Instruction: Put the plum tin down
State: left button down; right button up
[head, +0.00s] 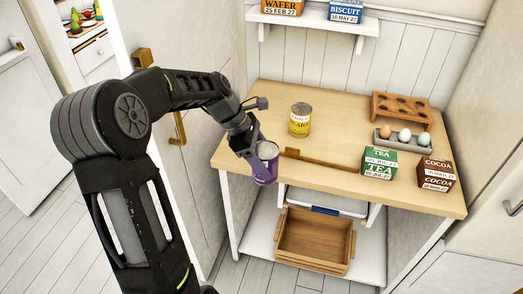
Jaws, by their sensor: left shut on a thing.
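The plum tin (265,165) is purple with a grey lid and shows at the front left edge of the wooden counter top. My left gripper (248,150) is shut on it from the upper left, and the gripper covers part of its left side. The tin overlaps the counter's front edge in the picture, and I cannot tell whether it touches the wood. My right gripper does not show.
A yellow tin (300,120) stands behind the plum tin. A wooden strip (320,161) lies to its right. A green tea box (378,162), a brown cocoa box (436,173) and an egg tray (388,141) are further right. A wooden crate (312,259) sits below.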

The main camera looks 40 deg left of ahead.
pick_arm(q)
jog(key=s+d+f+m+g, duration=0.1)
jog(key=d+f+m+g, duration=0.2)
jog(key=d+f+m, duration=0.3)
jog(key=s+d+f+m+g, duration=0.2)
jog(key=d+f+m+g, duration=0.1)
jog(key=d+f+m, duration=0.4)
notch_tip(320, 180, down, 5)
jog(key=shift+s+d+r+g+y, duration=0.15)
jog(key=shift+s+d+g+y, duration=0.15)
jog(key=shift+d, duration=0.85)
jog(key=shift+a, duration=0.1)
